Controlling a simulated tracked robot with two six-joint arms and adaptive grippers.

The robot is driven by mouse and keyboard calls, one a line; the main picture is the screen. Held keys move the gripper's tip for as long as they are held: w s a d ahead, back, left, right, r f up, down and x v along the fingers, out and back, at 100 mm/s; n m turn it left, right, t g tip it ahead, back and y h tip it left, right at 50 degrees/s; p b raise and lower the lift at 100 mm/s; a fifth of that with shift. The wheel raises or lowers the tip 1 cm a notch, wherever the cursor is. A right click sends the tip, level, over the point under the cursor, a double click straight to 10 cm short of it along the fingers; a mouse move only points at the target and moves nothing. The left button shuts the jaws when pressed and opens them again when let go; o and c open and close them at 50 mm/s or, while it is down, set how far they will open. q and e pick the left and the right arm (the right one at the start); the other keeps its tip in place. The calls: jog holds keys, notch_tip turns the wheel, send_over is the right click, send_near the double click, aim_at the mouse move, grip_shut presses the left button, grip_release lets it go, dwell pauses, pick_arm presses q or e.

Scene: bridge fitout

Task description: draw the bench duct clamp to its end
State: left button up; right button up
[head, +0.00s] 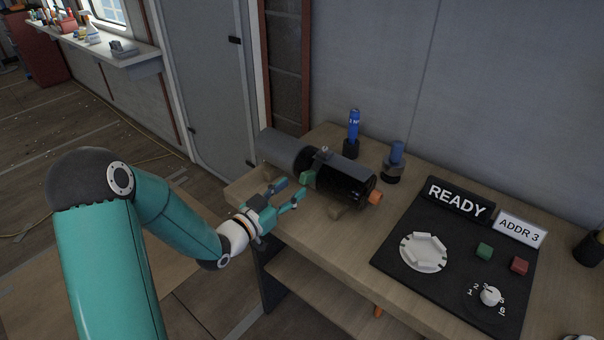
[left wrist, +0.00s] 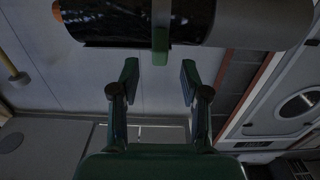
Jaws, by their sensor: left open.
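The duct (head: 335,175), a grey and glossy black cylinder, lies on the wooden bench (head: 345,235). A clamp with a green tab (head: 308,178) sits on the duct's near side. In the left wrist view the green tab (left wrist: 160,45) hangs down across the dark duct (left wrist: 105,22). My left gripper (head: 291,191) is open, close in front of the tab. In the left wrist view its two fingers stand apart on either side of the tab's line, with the tab's end just beyond the fingertips (left wrist: 159,78). Nothing is between the fingers. My right gripper is not in view.
A blue bottle-like item (head: 354,126) and a blue-topped fitting (head: 396,155) stand behind the duct. An orange knob (head: 375,197) is at the duct's right end. A black panel (head: 400,262) with a READY sign (head: 457,199), buttons and a dial lies at the right.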

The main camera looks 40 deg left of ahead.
aim_at(301, 181)
pick_arm(q)
jog(key=shift+w+d+p, duration=0.2)
jog(key=shift+w+p, duration=0.25)
jog(key=shift+w, duration=2.25)
grip_shut()
